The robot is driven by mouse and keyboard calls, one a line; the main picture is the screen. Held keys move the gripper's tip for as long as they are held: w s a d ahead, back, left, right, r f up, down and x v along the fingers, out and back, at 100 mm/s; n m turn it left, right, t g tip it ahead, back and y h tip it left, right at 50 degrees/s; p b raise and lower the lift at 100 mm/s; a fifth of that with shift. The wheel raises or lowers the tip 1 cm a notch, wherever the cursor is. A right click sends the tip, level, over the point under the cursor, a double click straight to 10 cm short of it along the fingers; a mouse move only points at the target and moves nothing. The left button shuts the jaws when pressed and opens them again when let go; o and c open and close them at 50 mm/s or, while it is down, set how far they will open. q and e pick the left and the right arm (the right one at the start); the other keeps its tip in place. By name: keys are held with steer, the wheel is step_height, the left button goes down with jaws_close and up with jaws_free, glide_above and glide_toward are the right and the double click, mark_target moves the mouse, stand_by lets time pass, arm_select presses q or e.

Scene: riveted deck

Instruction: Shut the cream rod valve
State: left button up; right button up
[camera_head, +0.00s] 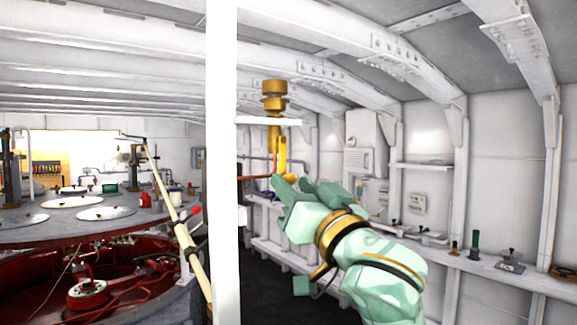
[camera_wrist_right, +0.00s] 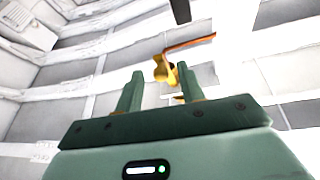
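A long cream rod (camera_head: 169,187) slants down the left of the head view, beside a white post. A short lever with a red end (camera_head: 195,211) crosses near it. I cannot tell whether this is the valve. Beyond my right gripper (camera_head: 283,186) is a brass fitting (camera_head: 274,103) with a yellow part (camera_head: 282,152) below it. In the right wrist view a brass-yellow piece (camera_wrist_right: 165,69) with a thin orange rod (camera_wrist_right: 190,43) shows beyond the fingertips. My right gripper (camera_wrist_right: 159,88) is open, with nothing between its fingers. My left gripper is out of view.
A white post (camera_head: 222,170) stands upright in front. A round grey deck (camera_head: 75,215) over red machinery (camera_head: 90,287) is at left. A wall ledge (camera_head: 480,264) with small objects runs along the right. Dark floor shows between post and ledge.

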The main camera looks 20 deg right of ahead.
steer(key=shift+x, duration=1.35)
steer(key=shift+r, duration=0.1)
steer(key=shift+a, duration=0.1)
jaws_close()
steer(key=shift+w, duration=0.1)
